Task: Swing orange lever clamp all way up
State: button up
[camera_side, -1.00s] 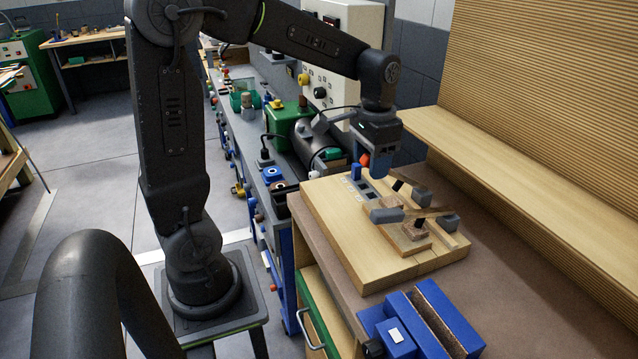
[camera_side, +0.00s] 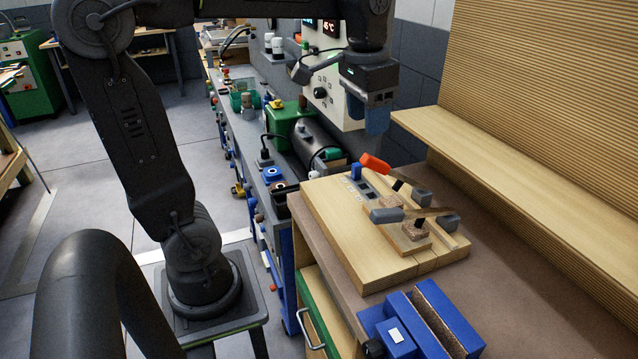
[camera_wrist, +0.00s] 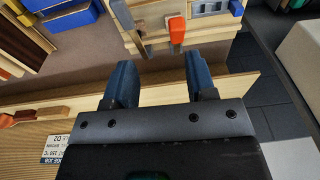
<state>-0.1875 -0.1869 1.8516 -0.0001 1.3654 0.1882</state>
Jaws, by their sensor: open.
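The lever clamp with an orange grip (camera_side: 374,164) stands at the far end of the wooden board. Its lever slopes up from the clamp's foot toward the upper left, with the orange grip at its raised end. The orange grip (camera_wrist: 177,30) also shows in the wrist view, beyond the fingertips and between their lines. My gripper (camera_side: 377,122) hangs in the air above and apart from the orange grip. In the wrist view the two blue fingers (camera_wrist: 160,68) are spread wide with nothing between them.
The board (camera_side: 325,215) also carries a second clamp with a grey grip (camera_side: 387,215) close by, and a small blue block (camera_side: 356,172). A blue vise-like block (camera_side: 425,320) sits in front. A wooden shelf (camera_side: 490,175) runs along the right. Air above the board is clear.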

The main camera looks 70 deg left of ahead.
jog(key=s+d+f+t, duration=0.2)
jog(key=s+d+f, duration=0.1)
jog(key=s, duration=0.2)
jog(key=s+d+f+t, duration=0.2)
jog(key=s+d+f, duration=0.1)
jog(key=s, duration=0.3)
jog(key=shift+f, duration=0.75)
jog(key=shift+w, duration=0.1)
notch_tip(320, 180, up, 10)
jog(key=g, duration=0.5)
send_over(375, 162)
jog(key=a, duration=0.1)
jog(key=f, duration=0.9)
jog(key=w+f, duration=0.1)
jog(key=f, duration=0.4)
jog(key=shift+a, duration=0.1)
grip_shut()
